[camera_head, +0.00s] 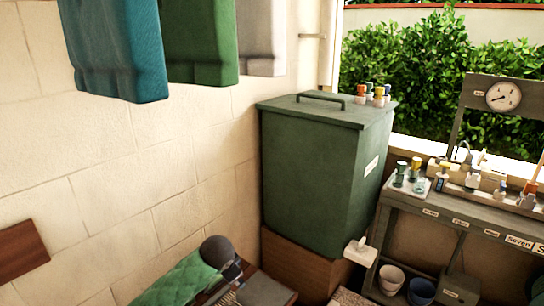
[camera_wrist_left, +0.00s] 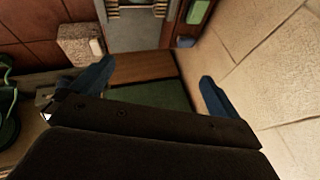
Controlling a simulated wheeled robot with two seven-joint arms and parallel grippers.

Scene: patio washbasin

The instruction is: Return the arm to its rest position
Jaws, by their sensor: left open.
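My left gripper (camera_wrist_left: 157,70) shows in the left wrist view. Its two blue fingers stand wide apart with nothing between them. Beyond the fingers are a brown wooden surface (camera_wrist_left: 145,65) and a dark green surface (camera_wrist_left: 160,95); I cannot tell how far off they are. No gripper can be made out in the head view, and my right gripper is in neither view.
A green lidded bin (camera_head: 310,180) stands against the tiled wall (camera_head: 100,190), with small bottles on its lid. Towels (camera_head: 205,40) hang at upper left. A shelf unit (camera_head: 455,215) with several bottles stands right. A pale block (camera_wrist_left: 80,42) sits left of my fingers.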

